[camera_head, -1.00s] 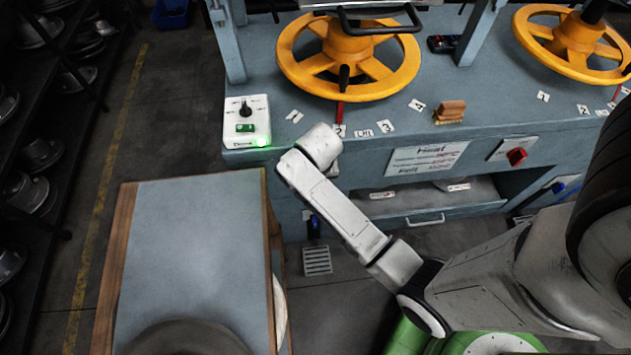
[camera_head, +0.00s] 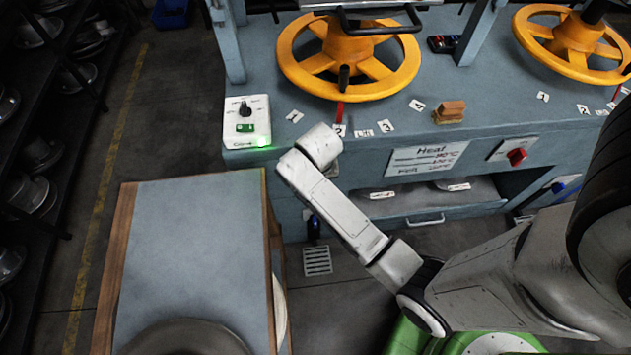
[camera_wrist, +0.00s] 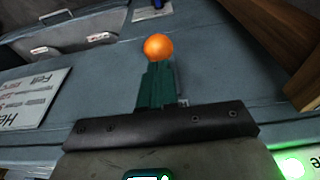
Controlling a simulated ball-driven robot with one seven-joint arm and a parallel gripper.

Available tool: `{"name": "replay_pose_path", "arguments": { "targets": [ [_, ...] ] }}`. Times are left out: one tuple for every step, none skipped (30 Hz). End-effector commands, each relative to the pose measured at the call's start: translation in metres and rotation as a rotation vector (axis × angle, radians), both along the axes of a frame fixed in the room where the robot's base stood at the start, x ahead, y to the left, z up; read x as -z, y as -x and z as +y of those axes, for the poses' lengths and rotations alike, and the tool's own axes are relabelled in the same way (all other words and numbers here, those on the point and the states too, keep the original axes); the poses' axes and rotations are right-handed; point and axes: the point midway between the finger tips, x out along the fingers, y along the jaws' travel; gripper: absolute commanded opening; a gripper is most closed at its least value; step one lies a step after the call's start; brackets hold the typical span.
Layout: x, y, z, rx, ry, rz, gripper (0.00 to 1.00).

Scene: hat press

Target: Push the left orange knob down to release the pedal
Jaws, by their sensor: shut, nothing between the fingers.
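The orange knob (camera_wrist: 158,47) is a round ball in the upper middle of the wrist view. It is in front of the blue-grey press front (camera_wrist: 215,75). My gripper (camera_wrist: 157,72) is shut and empty, and its dark green fingers point at the knob. The fingertips appear just below the ball in the picture; I cannot tell whether they touch it. In the head view the knob is hidden behind my arm's end. A grey slatted plate (camera_head: 317,260) lies low below the press, and I cannot tell whether it is the pedal.
A wooden-sided table (camera_head: 190,240) stands left of my arm. A control box (camera_head: 247,122) with a lit green lamp sits on the press's left corner. Yellow handwheels (camera_head: 300,60) are above. An open compartment with a drawer (camera_head: 425,220) is at right. Shelves line the far left.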

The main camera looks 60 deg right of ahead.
Motion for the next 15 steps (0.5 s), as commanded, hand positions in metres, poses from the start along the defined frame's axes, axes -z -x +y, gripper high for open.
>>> {"name": "replay_pose_path", "arguments": {
  "targets": [
    [0.0000, 0.0000, 0.0000, 0.000, 0.000, 0.000, 0.00],
    [0.0000, 0.0000, 0.0000, 0.000, 0.000, 0.000, 0.00],
    [0.0000, 0.0000, 0.0000, 0.000, 0.000, 0.000, 0.00],
    [0.0000, 0.0000, 0.0000, 0.000, 0.000, 0.000, 0.00],
    [0.0001, 0.0000, 0.0000, 0.000, 0.000, 0.000, 0.00],
    [0.0003, 0.0000, 0.0000, 0.000, 0.000, 0.000, 0.00],
    [0.0007, 0.0000, 0.0000, 0.000, 0.000, 0.000, 0.00],
    [0.0012, 0.0000, 0.0000, 0.000, 0.000, 0.000, 0.00],
    [0.0020, 0.0000, 0.0000, 0.000, 0.000, 0.000, 0.00],
    [0.0029, 0.0000, 0.0000, 0.000, 0.000, 0.000, 0.00],
    [0.0039, 0.0000, 0.0000, 0.000, 0.000, 0.000, 0.00],
    [0.0052, 0.0000, 0.0001, 0.000, 0.000, 0.000, 0.00],
    [0.0064, 0.0000, 0.0000, 0.000, 0.000, 0.000, 0.00],
    [0.0076, 0.0000, 0.0000, 0.000, 0.000, 0.000, 0.00],
    [0.0091, 0.0001, 0.0001, 0.000, 0.000, 0.000, 0.00]
  ]
}}
